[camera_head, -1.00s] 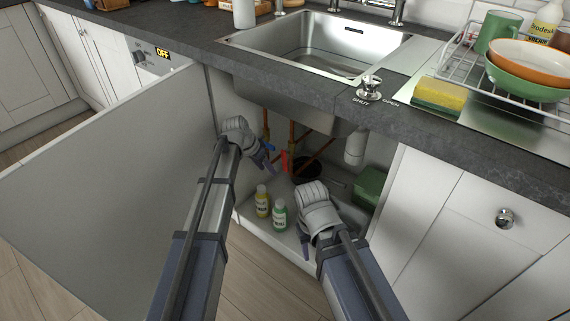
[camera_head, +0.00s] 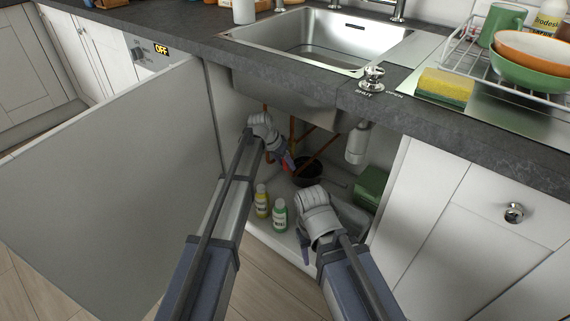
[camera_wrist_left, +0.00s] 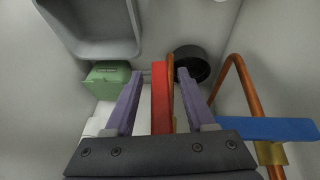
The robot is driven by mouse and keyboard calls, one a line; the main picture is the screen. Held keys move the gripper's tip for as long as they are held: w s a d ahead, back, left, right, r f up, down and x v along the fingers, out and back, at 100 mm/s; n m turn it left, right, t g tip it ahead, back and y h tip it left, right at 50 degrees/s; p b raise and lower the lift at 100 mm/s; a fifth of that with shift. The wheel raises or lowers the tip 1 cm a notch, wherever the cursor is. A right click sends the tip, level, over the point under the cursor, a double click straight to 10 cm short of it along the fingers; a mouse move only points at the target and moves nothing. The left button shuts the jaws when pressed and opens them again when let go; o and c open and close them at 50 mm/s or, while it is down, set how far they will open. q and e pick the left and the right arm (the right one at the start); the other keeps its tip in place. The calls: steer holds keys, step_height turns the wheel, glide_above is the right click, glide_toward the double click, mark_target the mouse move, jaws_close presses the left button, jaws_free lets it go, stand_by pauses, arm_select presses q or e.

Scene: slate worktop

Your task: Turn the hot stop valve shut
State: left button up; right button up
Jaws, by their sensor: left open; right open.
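The red lever of the hot stop valve (camera_wrist_left: 160,98) stands lengthwise alongside a copper pipe in the left wrist view. My left gripper (camera_wrist_left: 159,74) is open, with one purple finger on each side of the red lever; contact is not clear. In the head view, my left gripper (camera_head: 281,158) is inside the sink cupboard, and only a little red (camera_head: 290,163) shows beside it. A blue lever (camera_wrist_left: 270,130) lies crosswise over another copper pipe at the right of the wrist view. My right gripper (camera_head: 303,245) is open and empty, low at the cupboard front.
Yellow (camera_head: 262,201) and green (camera_head: 280,215) bottles stand on the cupboard floor. A green box (camera_head: 371,188) and dark round container (camera_head: 307,172) sit farther in. The open cupboard door (camera_head: 110,185) bounds the left. A chrome knob (camera_head: 373,79) marked SHUT and OPEN is on the worktop.

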arm_select(q)
jaws_close()
stand_by(1.3)
